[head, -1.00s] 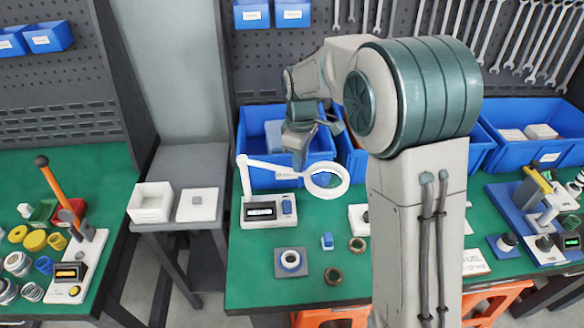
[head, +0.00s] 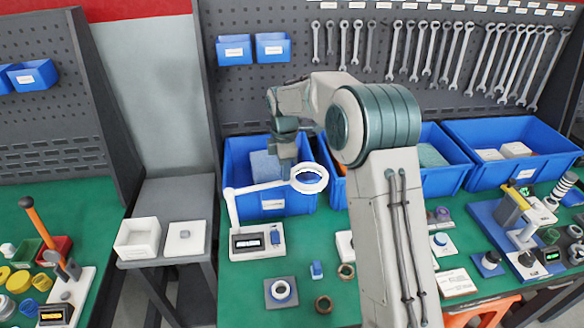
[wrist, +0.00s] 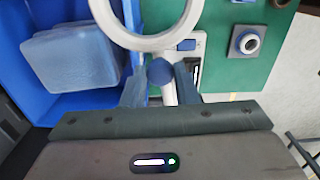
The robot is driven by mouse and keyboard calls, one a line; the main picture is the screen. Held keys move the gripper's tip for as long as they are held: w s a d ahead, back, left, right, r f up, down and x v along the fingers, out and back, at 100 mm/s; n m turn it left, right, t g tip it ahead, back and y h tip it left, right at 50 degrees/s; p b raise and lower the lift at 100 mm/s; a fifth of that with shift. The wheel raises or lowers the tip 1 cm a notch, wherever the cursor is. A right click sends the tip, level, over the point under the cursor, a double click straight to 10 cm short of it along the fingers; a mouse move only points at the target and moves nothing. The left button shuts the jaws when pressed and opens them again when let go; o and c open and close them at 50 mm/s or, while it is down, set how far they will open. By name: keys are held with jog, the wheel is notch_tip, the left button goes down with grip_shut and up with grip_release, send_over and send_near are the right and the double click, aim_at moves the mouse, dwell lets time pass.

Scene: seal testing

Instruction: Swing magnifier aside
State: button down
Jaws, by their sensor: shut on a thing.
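The magnifier is a white ring lens (head: 309,190) on a thin white arm (head: 258,187). The arm rises from a white base (head: 262,252) with a dark display and a blue block. The ring stands out toward the blue bin behind the base. My gripper (head: 286,150) is just behind and left of the ring. In the wrist view my gripper (wrist: 160,86) has its fingers on both sides of a dark blue knob (wrist: 160,71) beside the ring (wrist: 148,42), shut on it. The contact faces are partly hidden.
A blue bin (head: 240,205) with a pale blue item (wrist: 72,60) lies close beside the gripper. A wrench pegboard stands behind.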

jog(key=shift+w+a+r, duration=0.1)
jog(key=shift+r, duration=0.05)
jog(key=c, duration=1.4)
grip_release()
jog(key=shift+o, duration=1.3)
jog(key=shift+a, duration=0.1)
notch_tip(320, 180, up, 14)
jog(key=b, duration=0.1)
jog(key=shift+f+b, duration=0.2)
jog(key=shift+b, duration=0.1)
jog(key=shift+r, duration=0.1)
